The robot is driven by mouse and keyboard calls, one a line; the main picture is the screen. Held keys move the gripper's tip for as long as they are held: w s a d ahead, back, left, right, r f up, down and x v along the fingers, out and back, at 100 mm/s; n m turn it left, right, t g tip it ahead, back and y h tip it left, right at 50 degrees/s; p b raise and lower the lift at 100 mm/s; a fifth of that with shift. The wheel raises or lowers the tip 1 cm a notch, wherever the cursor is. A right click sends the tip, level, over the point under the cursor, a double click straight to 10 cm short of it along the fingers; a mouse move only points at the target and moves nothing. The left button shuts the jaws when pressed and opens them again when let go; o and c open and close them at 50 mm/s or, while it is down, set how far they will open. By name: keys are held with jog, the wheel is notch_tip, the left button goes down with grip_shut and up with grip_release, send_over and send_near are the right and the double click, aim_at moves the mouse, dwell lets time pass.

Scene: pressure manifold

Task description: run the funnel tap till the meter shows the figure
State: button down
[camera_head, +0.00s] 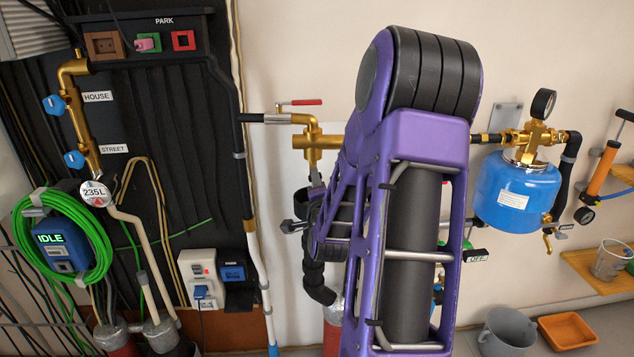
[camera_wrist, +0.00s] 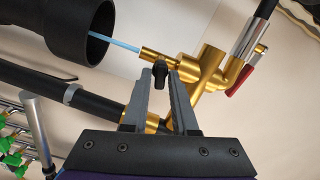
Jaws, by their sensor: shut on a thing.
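My gripper (camera_wrist: 157,80) is shut on the small dark handle (camera_wrist: 160,73) of the brass funnel tap (camera_wrist: 155,55) in the wrist view. A pale blue stream runs from the tap's spout into the mouth of the black funnel (camera_wrist: 60,30). The round meter (camera_head: 95,193) on the left wall in the head view reads 235L. My purple arm covers much of the middle of the head view, and my gripper's hold on the tap cannot be made out there.
A red-handled lever (camera_head: 300,102) sits above the brass pipework (camera_head: 316,140). A blue tank (camera_head: 517,190) with a gauge (camera_head: 543,104) hangs on the right. HOUSE and STREET valves with blue knobs (camera_head: 55,104) are at left. A grey bucket (camera_head: 506,335) and orange tray (camera_head: 567,331) stand below.

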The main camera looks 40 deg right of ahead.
jog(key=shift+m, duration=1.6)
jog(key=c, duration=0.9)
grip_release()
jog(key=shift+o, duration=0.2)
